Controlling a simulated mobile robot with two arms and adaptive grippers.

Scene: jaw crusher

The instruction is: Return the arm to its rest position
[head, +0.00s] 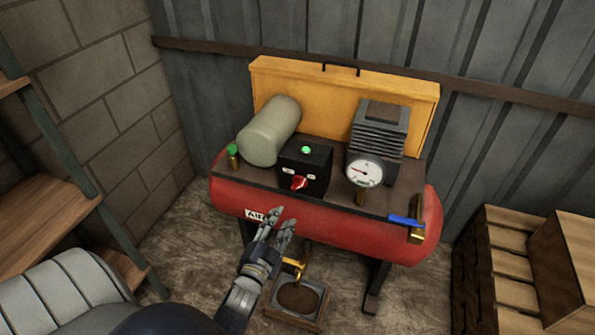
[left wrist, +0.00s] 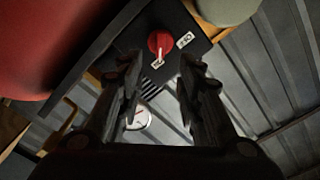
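My left gripper (head: 279,226) is in front of the red air compressor tank (head: 330,222) in the head view, below the black control box (head: 310,165). In the left wrist view the two fingers of my left gripper (left wrist: 158,80) stand apart with nothing between them. The red rotary switch (left wrist: 160,42) on the control box lies beyond the fingertips, apart from them. The switch (head: 298,183) also shows in the head view, with a lit green lamp (head: 306,150) above it. My right gripper is not in view.
A pressure gauge (head: 365,170) and a blue-handled valve (head: 405,220) are on the compressor's right. A brass drain valve (head: 294,266) hangs over a tray (head: 322,309) beside my left arm. Wooden shelves (head: 45,225) stand at left, pallets (head: 512,265) and a box at right.

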